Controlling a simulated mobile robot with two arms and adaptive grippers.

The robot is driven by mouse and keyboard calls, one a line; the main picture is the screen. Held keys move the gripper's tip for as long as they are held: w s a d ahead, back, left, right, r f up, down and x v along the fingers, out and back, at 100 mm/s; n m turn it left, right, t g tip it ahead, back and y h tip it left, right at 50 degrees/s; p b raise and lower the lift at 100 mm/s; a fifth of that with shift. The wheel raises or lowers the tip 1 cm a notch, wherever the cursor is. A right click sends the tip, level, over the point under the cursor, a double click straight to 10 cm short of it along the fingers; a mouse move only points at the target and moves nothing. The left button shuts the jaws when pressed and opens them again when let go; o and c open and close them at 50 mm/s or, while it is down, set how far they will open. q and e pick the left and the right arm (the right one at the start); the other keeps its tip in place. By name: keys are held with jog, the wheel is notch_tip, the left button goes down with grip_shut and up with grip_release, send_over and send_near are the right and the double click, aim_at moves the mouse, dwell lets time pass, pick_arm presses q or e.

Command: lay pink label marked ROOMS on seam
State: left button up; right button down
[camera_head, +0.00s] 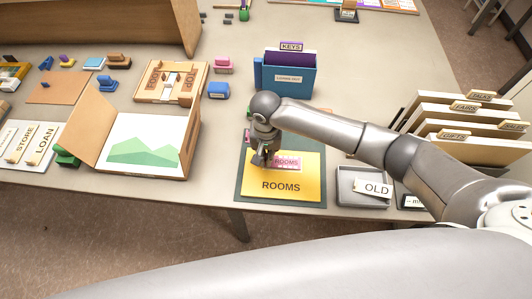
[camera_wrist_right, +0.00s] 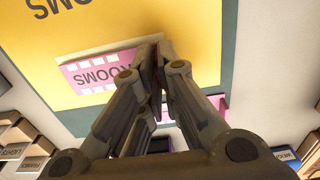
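The folder rests on a dark green mat (camera_head: 240,190). My right gripper (camera_head: 263,161) reaches down over the label's left end. In the right wrist view, its fingertips (camera_wrist_right: 153,50) are together at one end of the label (camera_wrist_right: 95,75), seemingly pinching it; the fingers hide that end. Another pink piece (camera_wrist_right: 222,103) shows behind the fingers, by the mat's edge. My left gripper is not in view.
A grey tray with an OLD card (camera_head: 374,188) stands right of the mat. A blue holder with a KEYS tab (camera_head: 290,75) stands behind it. An open box with a green picture (camera_head: 145,140) stands left. Upright divider cards (camera_head: 465,120) stand at far right.

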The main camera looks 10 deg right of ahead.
jog(key=c, duration=1.6)
grip_release()
jog(key=shift+o, duration=0.2)
jog(key=shift+c, duration=0.4)
notch_tip(320, 180, up, 3)
jog(key=p, duration=0.3)
jog(key=shift+f, duration=0.2)
jog(key=shift+r, duration=2.2)
